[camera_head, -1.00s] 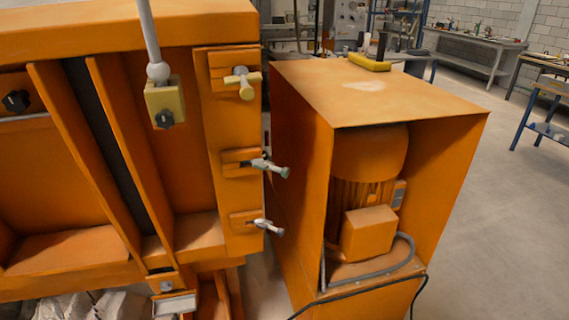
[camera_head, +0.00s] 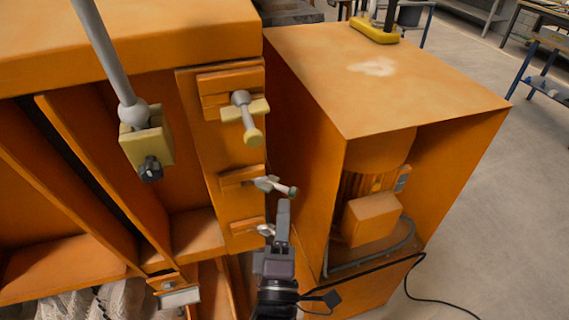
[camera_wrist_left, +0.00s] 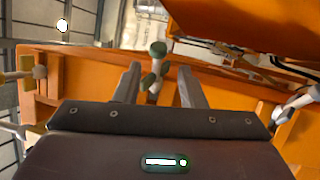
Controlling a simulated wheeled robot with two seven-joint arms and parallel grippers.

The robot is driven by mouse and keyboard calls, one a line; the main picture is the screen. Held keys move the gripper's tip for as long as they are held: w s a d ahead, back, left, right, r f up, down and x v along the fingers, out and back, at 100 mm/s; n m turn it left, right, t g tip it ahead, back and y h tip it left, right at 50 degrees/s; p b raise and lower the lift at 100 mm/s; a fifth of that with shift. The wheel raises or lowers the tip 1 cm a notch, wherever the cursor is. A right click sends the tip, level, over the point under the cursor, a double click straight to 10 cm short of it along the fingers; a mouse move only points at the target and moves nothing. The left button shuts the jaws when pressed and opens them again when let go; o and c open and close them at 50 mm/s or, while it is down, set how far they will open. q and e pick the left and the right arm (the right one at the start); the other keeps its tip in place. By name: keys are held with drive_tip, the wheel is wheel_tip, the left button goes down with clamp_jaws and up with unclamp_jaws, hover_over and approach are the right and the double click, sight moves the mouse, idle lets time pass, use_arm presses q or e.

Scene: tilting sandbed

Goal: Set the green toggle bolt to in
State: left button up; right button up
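The green toggle bolt (camera_head: 268,184) is the middle of three bolts on the orange panel; its handle sticks out to the right and looks pale grey-green. In the left wrist view the green toggle bolt (camera_wrist_left: 157,50) shows a dark green end, between and beyond my fingertips. My left gripper (camera_head: 283,207) is just below and right of it in the head view. In the left wrist view my left gripper (camera_wrist_left: 159,75) is open, with nothing seen clamped between its fingers. I cannot tell whether it touches the bolt. My right gripper is not in view.
A yellow toggle bolt (camera_head: 246,117) is above. A pale toggle bolt (camera_head: 265,229) is below, partly hidden by my gripper. The orange motor housing (camera_head: 390,80) stands close on the right. A grey rod with a ball joint (camera_head: 133,115) hangs at left.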

sight(271, 185)
use_arm(q)
drive_tip(key=shift+w+r, duration=0.3)
drive_tip(key=shift+r, duration=0.15)
drive_tip(key=p+x, duration=0.3)
drive_tip(key=x, duration=0.3)
drive_tip(key=shift+w, duration=0.3)
drive_tip(key=shift+d+f, duration=0.1)
drive_tip(key=shift+d, duration=0.05)
clamp_jaws()
